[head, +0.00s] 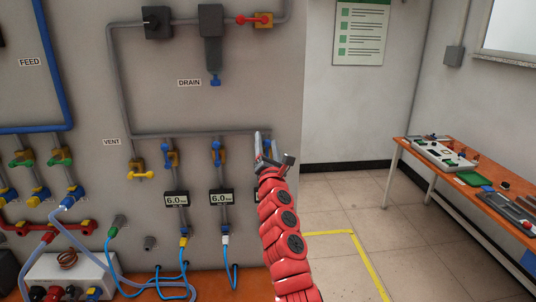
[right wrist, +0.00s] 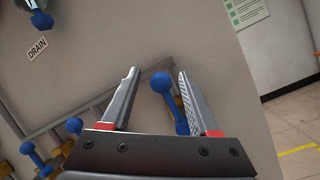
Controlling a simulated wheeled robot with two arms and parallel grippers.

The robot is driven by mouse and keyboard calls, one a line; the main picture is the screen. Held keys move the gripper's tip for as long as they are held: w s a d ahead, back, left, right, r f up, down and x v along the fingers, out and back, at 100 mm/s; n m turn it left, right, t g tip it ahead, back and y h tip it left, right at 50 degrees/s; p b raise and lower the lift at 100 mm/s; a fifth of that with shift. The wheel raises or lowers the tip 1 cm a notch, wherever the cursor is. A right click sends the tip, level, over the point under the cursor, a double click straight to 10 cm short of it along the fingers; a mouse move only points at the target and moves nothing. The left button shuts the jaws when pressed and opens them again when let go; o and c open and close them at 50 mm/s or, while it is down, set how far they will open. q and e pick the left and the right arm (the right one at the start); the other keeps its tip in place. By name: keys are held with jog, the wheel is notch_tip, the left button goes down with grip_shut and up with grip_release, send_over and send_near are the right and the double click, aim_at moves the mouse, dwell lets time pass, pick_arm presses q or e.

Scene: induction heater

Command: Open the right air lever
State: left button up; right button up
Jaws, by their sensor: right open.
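My right gripper (head: 268,150) is open in front of the wall panel at the right end of the grey pipe. In the right wrist view, the right air lever (right wrist: 164,92), blue with a round knob, shows between the open fingers (right wrist: 158,72); whether it touches them cannot be told. In the head view my gripper and arm hide it. Two more blue air levers, the left one (head: 168,156) and the middle one (head: 216,152), lie along their pipes, knob up. My left gripper is not in view.
Pressure displays (head: 221,198) reading 6.0 sit below the levers. The yellow vent lever (head: 141,174) is further left. Blue hoses (head: 184,268) hang below. An orange workbench (head: 408,150) stands at the right, with open floor before it.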

jog(key=shift+s+f+p, duration=0.25)
jog(key=shift+s+p, duration=0.1)
jog(key=shift+s, duration=0.1)
jog(key=p+v, duration=0.1)
jog(key=v, duration=0.4)
jog(key=shift+a, duration=0.15)
jog(key=b, duration=0.3)
send_near(266, 146)
jog(key=v, duration=0.6)
jog(key=shift+s+f, duration=0.1)
jog(key=shift+s, duration=0.05)
